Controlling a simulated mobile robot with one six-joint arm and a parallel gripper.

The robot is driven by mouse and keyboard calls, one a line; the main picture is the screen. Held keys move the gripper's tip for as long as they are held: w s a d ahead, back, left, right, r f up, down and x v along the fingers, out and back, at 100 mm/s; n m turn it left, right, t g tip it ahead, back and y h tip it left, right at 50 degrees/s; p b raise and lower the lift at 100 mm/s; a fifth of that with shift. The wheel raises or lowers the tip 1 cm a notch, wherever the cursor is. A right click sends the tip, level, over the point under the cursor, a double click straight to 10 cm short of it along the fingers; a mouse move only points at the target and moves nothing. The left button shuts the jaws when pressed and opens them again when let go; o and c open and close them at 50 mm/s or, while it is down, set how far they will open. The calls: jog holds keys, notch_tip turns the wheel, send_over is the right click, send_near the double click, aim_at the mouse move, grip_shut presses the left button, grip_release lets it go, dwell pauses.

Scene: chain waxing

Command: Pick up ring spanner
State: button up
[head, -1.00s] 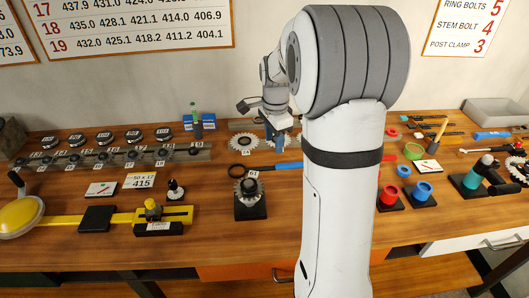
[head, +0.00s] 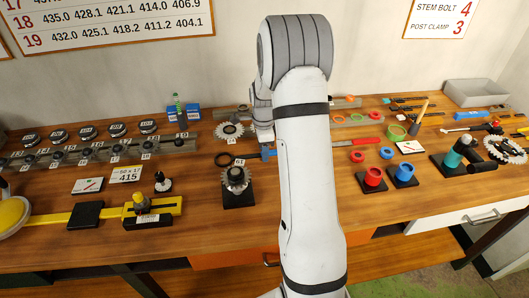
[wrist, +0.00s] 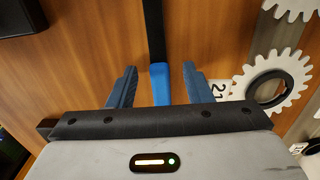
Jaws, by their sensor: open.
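The ring spanner has a black ring head (head: 223,159), a dark shaft and a blue handle (head: 269,152). It lies on the bench beside the geared stand, and my arm covers part of its handle in the head view. In the wrist view, its blue handle (wrist: 161,84) and black shaft (wrist: 153,32) run up the picture between the fingers of my gripper (wrist: 160,74). The gripper is open, with a gap on both sides of the handle. I cannot tell how far the fingers are above the bench. The fingers are hidden in the head view.
A toothed gear (head: 229,131) lies behind the spanner; a stand with a cog (head: 237,180) is in front. In the wrist view, a white gear (wrist: 284,76) lies close to the right finger. Red and blue cups (head: 373,179) stand right of my arm.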

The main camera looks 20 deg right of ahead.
jog(key=shift+c, duration=0.4)
grip_shut()
